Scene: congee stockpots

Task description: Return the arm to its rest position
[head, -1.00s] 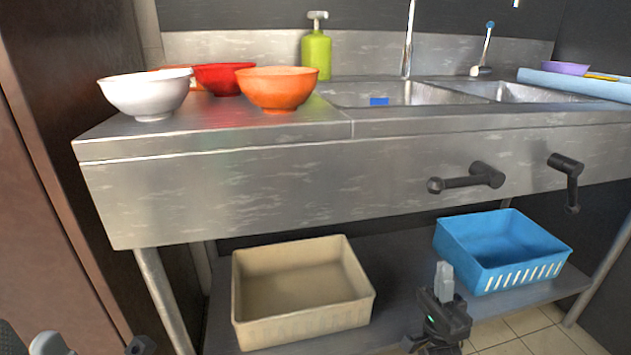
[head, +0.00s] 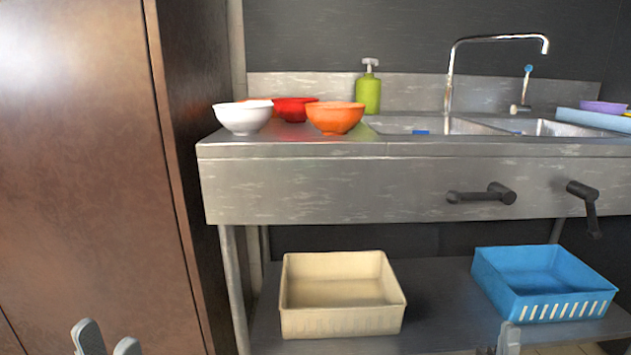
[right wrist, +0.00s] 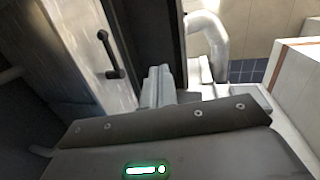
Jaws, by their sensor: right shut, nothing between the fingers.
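My left gripper (head: 107,342) shows at the bottom left of the head view. Its two grey fingertips stand apart, with nothing seen between them. My right gripper (head: 508,339) shows at the bottom right, in front of the lower shelf and below the blue basket. Its fingers are together and empty. They also show in the right wrist view (right wrist: 158,87), pointing away from the camera. Most of both arms is outside the head view.
A steel sink counter (head: 300,185) carries a white bowl (head: 243,119), an orange bowl (head: 335,119), a red bowl (head: 294,108) and a green bottle (head: 368,95). A beige basket (head: 342,321) and a blue basket (head: 545,285) stand on the shelf below. A brown cabinet (head: 80,150) fills the left.

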